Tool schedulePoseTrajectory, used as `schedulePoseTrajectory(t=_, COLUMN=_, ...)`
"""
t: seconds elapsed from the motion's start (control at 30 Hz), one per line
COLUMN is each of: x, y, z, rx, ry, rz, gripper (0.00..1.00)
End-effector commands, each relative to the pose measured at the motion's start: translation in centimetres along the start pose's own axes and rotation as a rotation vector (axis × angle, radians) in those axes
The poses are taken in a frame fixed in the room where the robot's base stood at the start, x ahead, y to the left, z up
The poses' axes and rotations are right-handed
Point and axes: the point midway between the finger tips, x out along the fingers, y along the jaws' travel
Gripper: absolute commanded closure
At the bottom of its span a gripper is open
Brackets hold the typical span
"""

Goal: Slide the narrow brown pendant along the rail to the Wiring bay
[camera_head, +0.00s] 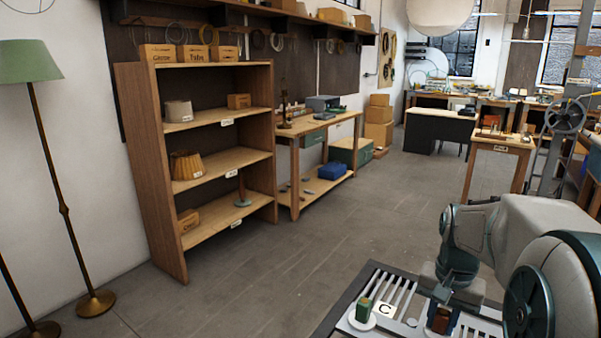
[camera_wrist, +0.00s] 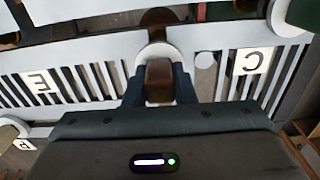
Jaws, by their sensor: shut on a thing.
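In the wrist view a brown block-like piece (camera_wrist: 159,79), which I take for the narrow brown pendant, stands between the two dark fingers of my gripper (camera_wrist: 159,92). A round white disc shows around and behind it. In the head view my gripper (camera_head: 440,303) is low at the right, with the brown piece (camera_head: 440,319) at its fingers. The pale slotted panel (camera_head: 411,289) lies beneath, with a C label (camera_head: 385,309); the wrist view also shows an E label (camera_wrist: 39,81). I cannot tell which part is the Wiring bay.
A green block (camera_head: 363,310) on a white disc stands left of the C label. A wooden shelf unit (camera_head: 195,83) and a workbench (camera_head: 318,131) stand along the far wall. A floor lamp (camera_head: 62,205) is at the left. The floor between is clear.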

Motion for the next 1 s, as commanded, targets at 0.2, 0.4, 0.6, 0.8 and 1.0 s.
schedulePoseTrajectory(t=0.2, x=0.2, y=0.1, z=2.3, rx=-0.001, ry=-0.003, rz=0.0, gripper=1.0)
schedulePoseTrajectory(t=0.4, x=0.2, y=0.1, z=4.3, rx=-0.001, ry=-0.005, rz=0.001, gripper=1.0)
schedulePoseTrajectory(t=0.6, x=0.2, y=0.1, z=5.3, rx=-0.001, ry=-0.005, rz=0.001, gripper=1.0)
schedulePoseTrajectory(t=0.8, x=0.2, y=0.1, z=5.3, rx=-0.001, ry=-0.006, rz=0.001, gripper=1.0)
schedulePoseTrajectory(t=1.0, x=0.2, y=0.8, z=5.3, rx=0.002, ry=-0.006, rz=0.002, gripper=1.0)
